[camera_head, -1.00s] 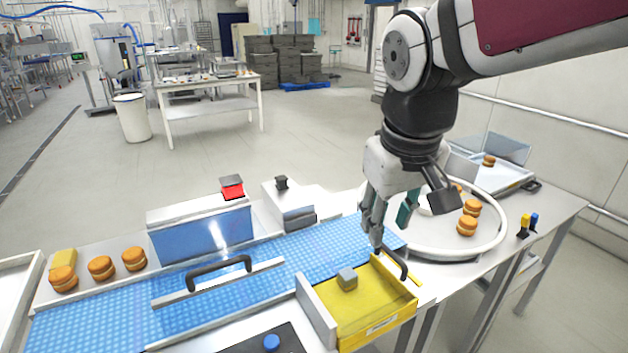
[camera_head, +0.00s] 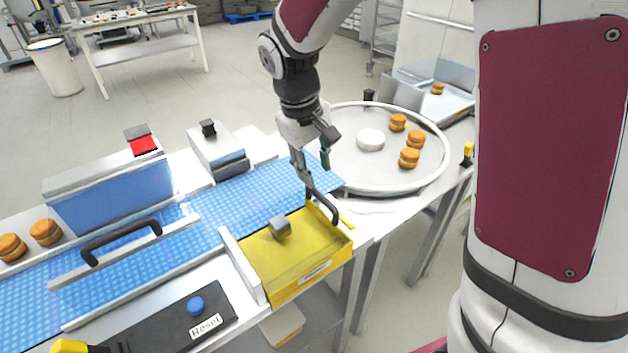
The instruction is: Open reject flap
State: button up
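A black curved handle (camera_head: 324,203) stands at the far right edge of the yellow bin (camera_head: 275,262), where the blue belt ends; it looks like the reject flap's handle. The flap itself is hard to make out, and I cannot tell its position. My gripper (camera_head: 313,172) points down just above and behind this handle. Its fingers look apart, with a teal pad on the right one. The left fingertip is close to the handle's upper end; I cannot tell whether they touch. Nothing shows held between the fingers.
A grey block (camera_head: 280,227) is at the yellow bin. A round tray (camera_head: 345,183) with filled rounds is behind my gripper. A reset button (camera_head: 196,305) is in front.

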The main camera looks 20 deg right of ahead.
aim_at(321, 196)
jog(key=f, duration=0.2)
jog(key=d+f, duration=0.1)
jog(key=f, duration=0.4)
jog(key=shift+w+d+f, duration=0.2)
jog(key=shift+w+f, duration=0.05)
jog(key=shift+f, duration=0.15)
grip_shut()
